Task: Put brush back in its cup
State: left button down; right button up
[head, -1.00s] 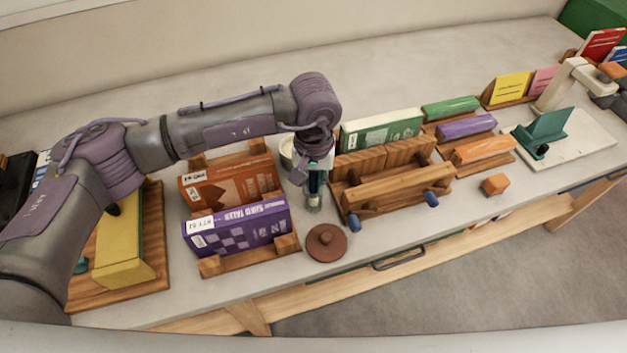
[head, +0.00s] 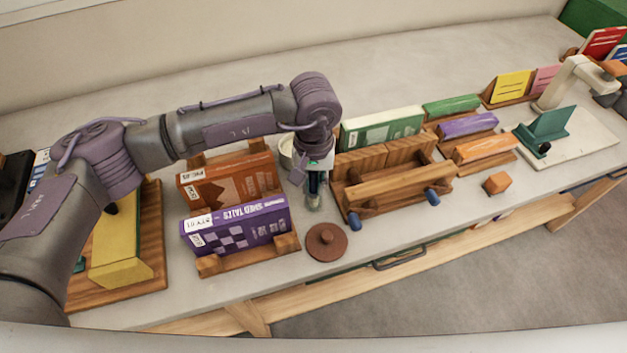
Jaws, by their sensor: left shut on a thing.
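My left gripper (head: 314,190) points down at the middle of the table, between the purple book and the wooden press. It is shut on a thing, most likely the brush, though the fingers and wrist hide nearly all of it. A pale cup (head: 287,150) stands just behind and left of the gripper, partly covered by my wrist. I cannot tell whether the gripper touches the cup. My right gripper is not in view.
A purple book (head: 240,228) and an orange book stand in wooden racks on the left. A round brown lid (head: 326,242) lies in front of the gripper. The wooden press (head: 400,186) is close on the right. The table's back strip is clear.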

pick_arm(q)
jog(key=shift+f+b, duration=0.25)
jog(key=shift+b, duration=0.15)
dwell(0.7)
jog(key=c, duration=1)
grip_release()
jog(key=shift+r+p, duration=1.6)
jog(key=shift+r, duration=2.95)
jog(key=shift+f, duration=0.1)
